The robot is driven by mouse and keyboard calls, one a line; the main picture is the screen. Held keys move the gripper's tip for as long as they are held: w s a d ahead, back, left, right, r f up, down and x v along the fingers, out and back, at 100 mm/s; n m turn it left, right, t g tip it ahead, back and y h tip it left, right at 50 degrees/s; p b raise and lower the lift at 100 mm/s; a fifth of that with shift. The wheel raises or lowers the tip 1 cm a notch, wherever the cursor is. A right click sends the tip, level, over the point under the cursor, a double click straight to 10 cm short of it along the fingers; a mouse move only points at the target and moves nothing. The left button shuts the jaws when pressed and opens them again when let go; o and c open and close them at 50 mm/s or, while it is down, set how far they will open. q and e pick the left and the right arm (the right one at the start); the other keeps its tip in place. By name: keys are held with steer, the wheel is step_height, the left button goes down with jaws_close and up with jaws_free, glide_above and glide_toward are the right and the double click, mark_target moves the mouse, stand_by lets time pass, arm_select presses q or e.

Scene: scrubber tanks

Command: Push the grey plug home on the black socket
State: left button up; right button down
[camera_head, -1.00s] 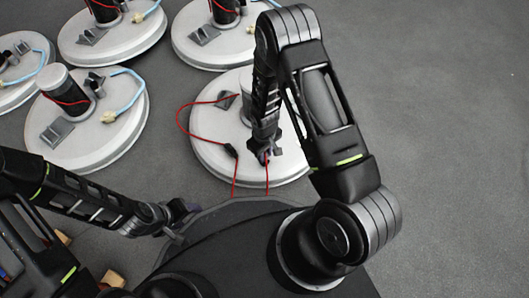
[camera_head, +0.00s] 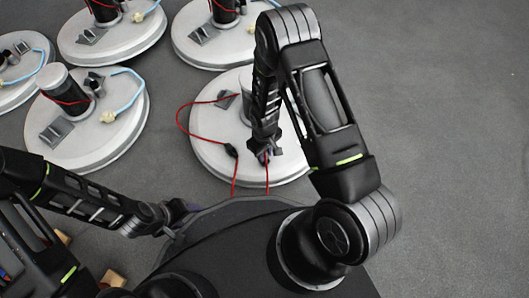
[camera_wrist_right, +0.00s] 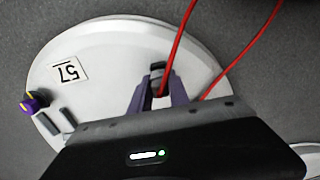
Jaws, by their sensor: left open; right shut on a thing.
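My right gripper (camera_head: 264,156) is over the near part of the white round tank lid (camera_head: 210,155). In the right wrist view its purple fingers (camera_wrist_right: 159,88) are shut on a small dark piece (camera_wrist_right: 158,68) with a red cable at it. I cannot tell whether this piece is the grey plug. A black in-line connector (camera_head: 231,150) on the red cable lies left of this gripper, apart from it; it may be the black socket. My left gripper (camera_head: 178,212) is open at my base's edge, away from the lid; its fingertips are poorly seen. My right arm hides part of the lid.
The red cable (camera_head: 183,128) loops over the lid's left edge. A grey bracket (camera_head: 226,100) stands on the lid. A label (camera_wrist_right: 67,71) and a purple-yellow knob (camera_wrist_right: 33,101) show in the wrist view. Several similar lids stand left and behind. Floor at right is clear.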

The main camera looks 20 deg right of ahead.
steer(key=shift+f+b, duration=0.65)
steer(key=shift+f, duration=0.2)
steer(key=c, duration=1.2)
jaws_free()
steer(key=shift+o, duration=0.5)
steer(key=o, duration=0.4)
steer(key=shift+r+p, duration=0.35)
steer(key=shift+r, duration=0.05)
step_height(320, 180, up, 8)
steer(key=p, duration=0.6)
steer(key=shift+f, duration=0.1)
